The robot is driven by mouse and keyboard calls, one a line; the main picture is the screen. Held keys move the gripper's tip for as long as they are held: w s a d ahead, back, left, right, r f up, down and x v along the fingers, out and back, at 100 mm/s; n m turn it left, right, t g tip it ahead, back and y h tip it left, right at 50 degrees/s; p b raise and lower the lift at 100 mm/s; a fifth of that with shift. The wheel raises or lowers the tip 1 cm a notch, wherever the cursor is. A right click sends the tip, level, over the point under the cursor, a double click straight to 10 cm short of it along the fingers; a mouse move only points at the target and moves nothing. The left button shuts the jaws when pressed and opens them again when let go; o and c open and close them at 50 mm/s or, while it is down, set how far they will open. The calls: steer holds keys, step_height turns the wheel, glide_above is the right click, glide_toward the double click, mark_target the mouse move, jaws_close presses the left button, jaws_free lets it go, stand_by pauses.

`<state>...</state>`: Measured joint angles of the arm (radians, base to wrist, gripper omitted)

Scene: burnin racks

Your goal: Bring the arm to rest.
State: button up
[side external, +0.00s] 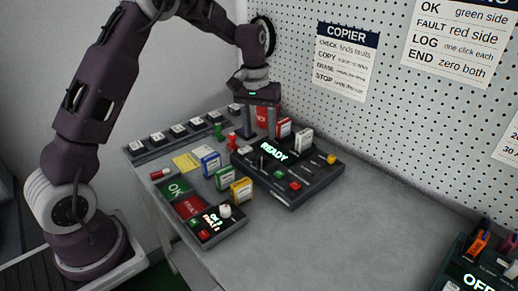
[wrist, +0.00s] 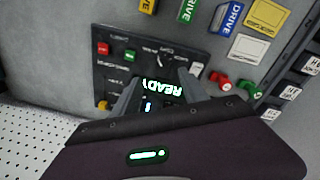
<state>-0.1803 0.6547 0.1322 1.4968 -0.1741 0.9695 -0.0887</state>
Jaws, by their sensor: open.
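My gripper (side external: 259,136) is open, fingers pointing down, above the back edge of the dark copier (side external: 318,178). The copier's screen reads READY. In the wrist view my gripper (wrist: 157,90) is over the copier (wrist: 130,62), its two fingers on either side of the lit screen, with no held object visible between them. A red-labelled drive (side external: 283,128) and a white drive (side external: 303,140) stand upright at the copier's back, close to the right of the fingers. Whether the fingers touch anything is hard to tell.
A panel with OK and FAULT areas (side external: 178,190) is in front. A pegboard wall (side external: 400,130) rises behind. The table's right front is clear.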

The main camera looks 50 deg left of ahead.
steer(key=s+d+r+m+t, duration=0.1)
steer(key=s+d+r, duration=0.2)
steer(key=s+r, duration=0.35)
steer(key=s+d+r+m+t, duration=0.1)
steer(key=s+d+r, duration=0.3)
steer(key=s+r, duration=0.25)
steer(key=s+d+m+t, duration=0.1)
steer(key=s, duration=0.8)
steer(key=s+d+m+t, duration=0.2)
steer(key=s, duration=0.7)
steer(key=shift+d+y, duration=0.25)
steer(key=shift+y, duration=0.05)
